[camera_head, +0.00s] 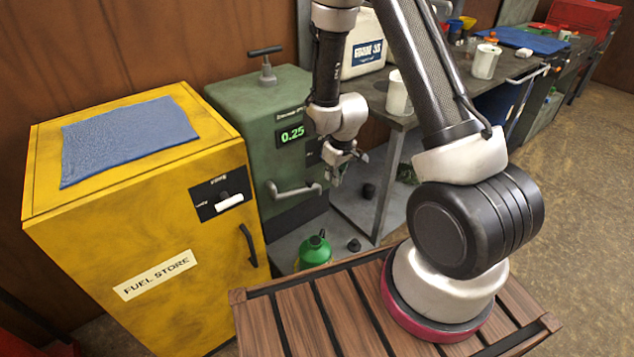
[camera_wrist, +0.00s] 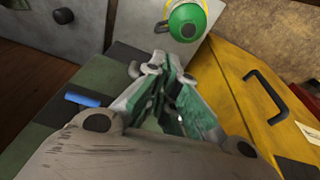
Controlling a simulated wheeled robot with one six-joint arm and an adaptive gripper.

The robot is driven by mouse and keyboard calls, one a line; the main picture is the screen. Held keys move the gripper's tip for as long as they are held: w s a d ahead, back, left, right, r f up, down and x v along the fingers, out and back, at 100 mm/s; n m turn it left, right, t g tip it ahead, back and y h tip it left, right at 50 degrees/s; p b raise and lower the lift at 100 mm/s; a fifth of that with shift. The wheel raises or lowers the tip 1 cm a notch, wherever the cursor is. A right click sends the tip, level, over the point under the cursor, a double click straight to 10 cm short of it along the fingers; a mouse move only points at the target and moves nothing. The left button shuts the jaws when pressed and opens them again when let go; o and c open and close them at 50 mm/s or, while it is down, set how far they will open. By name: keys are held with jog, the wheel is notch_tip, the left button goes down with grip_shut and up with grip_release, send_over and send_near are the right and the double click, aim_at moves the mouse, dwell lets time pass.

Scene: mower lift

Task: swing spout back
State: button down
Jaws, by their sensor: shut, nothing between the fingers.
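The green dispenser (camera_head: 255,120) stands against the wall with a lit 0.25 display and a T-handle on top. A curved silver bar, which looks like its spout (camera_head: 295,188), sticks out low on its front toward the right. My gripper (camera_head: 338,180) is shut and empty, pointing down in front of the dispenser, a little right of the bar's end. Whether they touch cannot be told. In the wrist view my gripper (camera_wrist: 160,75) fills the middle and the spout cannot be clearly made out. A green container (camera_head: 314,250) stands below the spout; it also shows in the wrist view (camera_wrist: 185,22).
A yellow fuel store cabinet (camera_head: 150,270) with a blue cloth (camera_head: 130,135) on top stands left of the dispenser. A workbench (camera_head: 400,118) with a white cup (camera_head: 399,95) and a jug (camera_head: 364,45) stands to the right. A small dark cap-like piece (camera_head: 354,244) lies near the container.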

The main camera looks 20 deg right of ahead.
jog(key=w+a+f+m+t, duration=0.1)
jog(key=w+a+f+m, duration=0.1)
jog(key=w+f, duration=0.6)
jog(key=shift+x, duration=0.95)
